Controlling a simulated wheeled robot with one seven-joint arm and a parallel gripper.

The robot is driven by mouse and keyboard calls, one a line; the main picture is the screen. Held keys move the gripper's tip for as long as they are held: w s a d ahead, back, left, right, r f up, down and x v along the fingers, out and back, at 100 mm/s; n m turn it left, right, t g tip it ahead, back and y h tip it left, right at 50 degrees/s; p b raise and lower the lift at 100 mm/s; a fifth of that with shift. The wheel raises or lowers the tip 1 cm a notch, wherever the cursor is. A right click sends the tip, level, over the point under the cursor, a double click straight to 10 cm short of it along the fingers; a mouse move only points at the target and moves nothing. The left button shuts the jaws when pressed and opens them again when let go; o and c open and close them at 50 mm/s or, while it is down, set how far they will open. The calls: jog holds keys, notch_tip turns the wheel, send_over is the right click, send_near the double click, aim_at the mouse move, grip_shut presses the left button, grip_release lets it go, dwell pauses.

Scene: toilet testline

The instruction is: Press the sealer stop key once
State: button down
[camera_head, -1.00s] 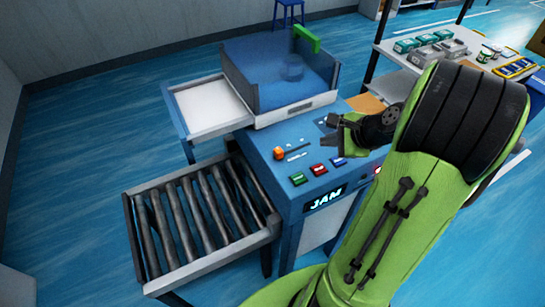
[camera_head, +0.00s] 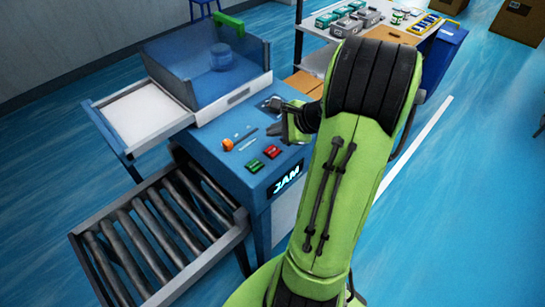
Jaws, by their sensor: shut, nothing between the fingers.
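The blue sealer machine (camera_head: 232,198) stands at centre, with a control panel on top and a lit "JAM" display (camera_head: 287,180) on its front edge. On the panel are a green key (camera_head: 253,166) and a red key (camera_head: 272,152). Key labels are too small to read. The blue key beside them is out of sight, apparently behind my gripper. My gripper (camera_head: 275,119) is shut and empty above the panel, just behind the red key in the picture. It appears clear of the keys; its exact height is hard to tell.
An orange knob (camera_head: 227,145) and a thin rod lie left of the keys. A clear blue hood (camera_head: 207,75) stands behind. A roller conveyor (camera_head: 160,235) is at lower left. A shelf with small boxes (camera_head: 350,18) is behind my arm. Open floor lies right.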

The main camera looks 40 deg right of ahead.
aim_at(275, 152)
jog(key=shift+f+b, duration=1.2)
jog(key=shift+f, duration=0.95)
jog(key=shift+f, duration=0.1)
jog(key=shift+f, duration=0.3)
jog(key=shift+f+b, duration=0.3)
jog(key=shift+f, duration=0.05)
dwell(0.5)
dwell(0.4)
jog(key=shift+r+p, duration=0.8)
jog(key=shift+p, duration=0.15)
notch_tip(275, 152, up, 5)
jog(key=p, duration=0.5)
jog(key=shift+r, duration=0.15)
